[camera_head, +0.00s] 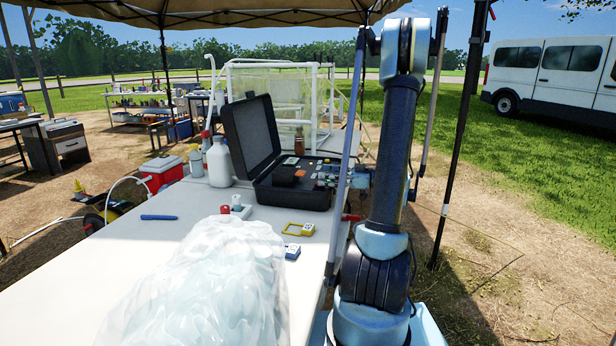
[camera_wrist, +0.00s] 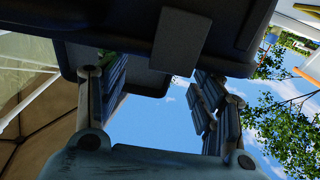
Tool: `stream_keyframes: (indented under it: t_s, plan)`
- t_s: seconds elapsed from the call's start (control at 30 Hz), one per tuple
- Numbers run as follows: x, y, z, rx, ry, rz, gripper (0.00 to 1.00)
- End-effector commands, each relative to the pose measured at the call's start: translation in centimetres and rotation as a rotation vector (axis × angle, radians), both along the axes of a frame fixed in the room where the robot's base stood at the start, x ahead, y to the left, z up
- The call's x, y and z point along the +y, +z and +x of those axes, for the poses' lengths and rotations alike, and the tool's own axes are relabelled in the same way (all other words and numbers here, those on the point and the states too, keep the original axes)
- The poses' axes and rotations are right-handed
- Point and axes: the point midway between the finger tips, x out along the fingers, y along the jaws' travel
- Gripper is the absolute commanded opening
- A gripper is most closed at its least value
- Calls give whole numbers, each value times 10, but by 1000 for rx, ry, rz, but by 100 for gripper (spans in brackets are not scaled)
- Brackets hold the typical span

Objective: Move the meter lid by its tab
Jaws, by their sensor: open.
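The black meter case (camera_head: 292,197) stands on the white table in the head view. Its lid (camera_head: 250,137) stands raised at the case's back left. In the wrist view, a dark edge that looks like part of the case crosses the top, with a flat rectangular tab (camera_wrist: 179,42) on it. My gripper (camera_wrist: 155,88) is open in the wrist view, one finger to the left of the tab and one to the right below it. No contact with the tab shows. In the head view, the gripper is mostly hidden behind my arm.
A clear plastic bag (camera_head: 205,290) covers the front of the table (camera_head: 130,250). A white bottle (camera_head: 219,162) stands left of the case. A yellow-framed item (camera_head: 299,229) and a blue pen-like tool (camera_head: 159,217) lie nearby. A canopy pole (camera_head: 462,130) stands right of my arm.

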Motion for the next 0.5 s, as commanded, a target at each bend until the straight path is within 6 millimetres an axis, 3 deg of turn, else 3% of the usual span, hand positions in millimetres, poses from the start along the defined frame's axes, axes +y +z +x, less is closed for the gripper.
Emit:
stream_keyframes:
  t_s: [0.3, 0.5]
  plan:
    - [42, 0, 12, 0, 4, 0, 62]
    - [59, 0, 19, 0, 2, 0, 62]
